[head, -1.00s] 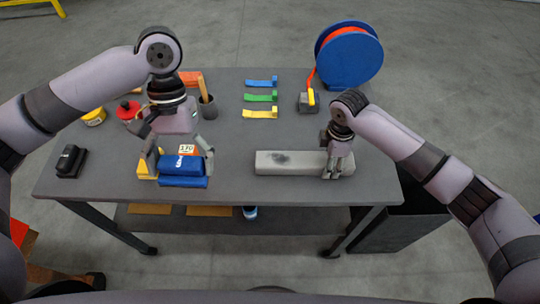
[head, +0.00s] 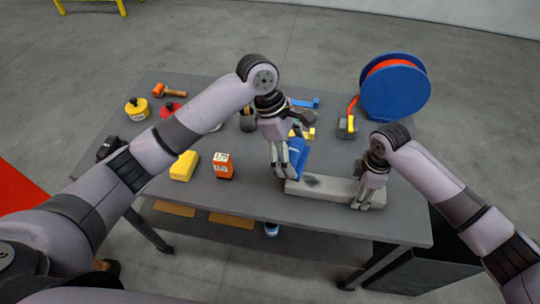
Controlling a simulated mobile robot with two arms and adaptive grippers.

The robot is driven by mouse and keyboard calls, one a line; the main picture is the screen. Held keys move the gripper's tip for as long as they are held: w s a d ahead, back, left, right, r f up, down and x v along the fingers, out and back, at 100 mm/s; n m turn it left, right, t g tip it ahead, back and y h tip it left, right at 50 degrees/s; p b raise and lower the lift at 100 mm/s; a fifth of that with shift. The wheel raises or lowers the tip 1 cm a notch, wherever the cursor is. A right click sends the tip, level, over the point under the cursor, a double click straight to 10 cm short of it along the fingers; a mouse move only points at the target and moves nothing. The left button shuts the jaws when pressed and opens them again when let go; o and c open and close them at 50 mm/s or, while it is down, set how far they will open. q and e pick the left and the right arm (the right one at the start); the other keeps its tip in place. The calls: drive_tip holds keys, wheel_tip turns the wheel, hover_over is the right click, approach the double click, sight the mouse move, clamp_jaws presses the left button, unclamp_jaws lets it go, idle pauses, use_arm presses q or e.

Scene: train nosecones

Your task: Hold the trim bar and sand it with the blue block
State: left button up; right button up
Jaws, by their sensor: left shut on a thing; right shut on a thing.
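The grey trim bar (head: 322,190) lies near the front edge of the table, with a dark smudge on its top face. My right gripper (head: 370,200) is shut on the bar's right end. The blue block (head: 297,157) is in my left gripper (head: 287,170), which is shut on it and holds it tilted at the bar's left end, behind the smudge. Whether the block touches the bar is hard to tell. The gripper's fingers hide part of the block.
A yellow block (head: 184,166) and an orange block with a number label (head: 224,166) stand left of the bar. A blue reel (head: 396,88) with an orange hose is at the back right. A yellow pot (head: 138,108) and an orange-headed tool (head: 168,90) are at the back left.

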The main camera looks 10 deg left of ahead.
sight(331, 184)
use_arm(q)
drive_tip(key=shift+w+d+f+n+t, duration=0.35)
drive_tip(key=shift+w+d+n, duration=0.1)
drive_tip(key=shift+n, duration=0.35)
drive_tip(key=shift+f, duration=2.65)
drive_tip(key=shift+x, duration=1.5)
drive_tip(key=shift+c, duration=0.5)
drive_tip(key=shift+d, duration=3.75)
drive_tip(key=shift+a, duration=4.3)
wheel_tip(331, 184, up, 2)
drive_tip(key=shift+a+r, duration=0.1)
drive_tip(key=shift+r, duration=3.1)
